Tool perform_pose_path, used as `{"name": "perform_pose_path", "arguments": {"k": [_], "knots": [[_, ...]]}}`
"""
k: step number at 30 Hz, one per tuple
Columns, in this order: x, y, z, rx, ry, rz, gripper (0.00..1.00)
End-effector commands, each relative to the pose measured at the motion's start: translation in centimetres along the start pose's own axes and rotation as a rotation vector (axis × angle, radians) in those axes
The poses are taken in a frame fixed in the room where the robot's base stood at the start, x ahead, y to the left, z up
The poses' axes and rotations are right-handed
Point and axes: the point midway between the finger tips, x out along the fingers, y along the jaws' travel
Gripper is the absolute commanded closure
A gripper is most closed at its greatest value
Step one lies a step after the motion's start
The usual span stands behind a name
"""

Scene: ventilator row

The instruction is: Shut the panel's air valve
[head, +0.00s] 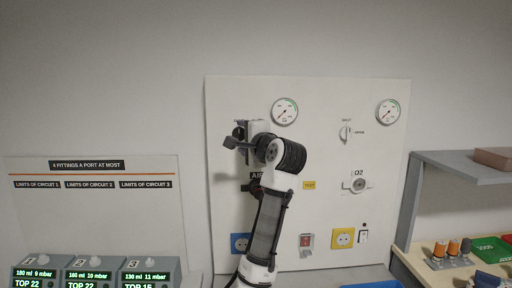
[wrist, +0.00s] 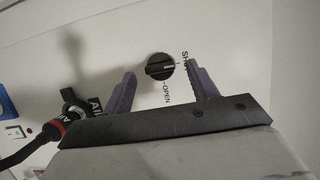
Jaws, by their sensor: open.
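The air valve is a round black knob (wrist: 160,67) on the white wall panel (wrist: 215,35). In the wrist view, SHUT is printed to its right and OPEN below it. The pale line on the knob appears to point right, towards SHUT. My gripper (wrist: 162,78) is open, with one purple finger on each side of the knob and a visible gap to both. I cannot tell how deep the fingertips reach. In the head view, my gripper (head: 240,138) is at the panel's upper left, where it and the arm hide most of the valve.
An air connector (wrist: 72,112) with a black hose is left of the knob in the wrist view. In the head view, two gauges (head: 285,111) (head: 389,111), a second knob (head: 345,133) and the O2 outlet (head: 358,183) are on the panel. A grey shelf (head: 465,166) projects at right.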

Motion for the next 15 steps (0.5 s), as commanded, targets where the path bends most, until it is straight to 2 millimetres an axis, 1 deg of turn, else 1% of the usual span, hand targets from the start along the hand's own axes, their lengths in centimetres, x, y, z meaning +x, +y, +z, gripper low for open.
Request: {"name": "perform_pose_path", "arguments": {"k": [1, 9, 12, 15], "knots": [[-1.2, 0.4, -0.1, -0.002, 0.003, -0.005, 0.42], [-7.4, 0.3, -0.1, -0.002, 0.003, -0.003, 0.42], [-9.2, 0.3, 0.0, -0.002, 0.002, -0.003, 0.42], [-10.4, 0.1, 0.0, -0.003, 0.000, -0.002, 0.42]]}}
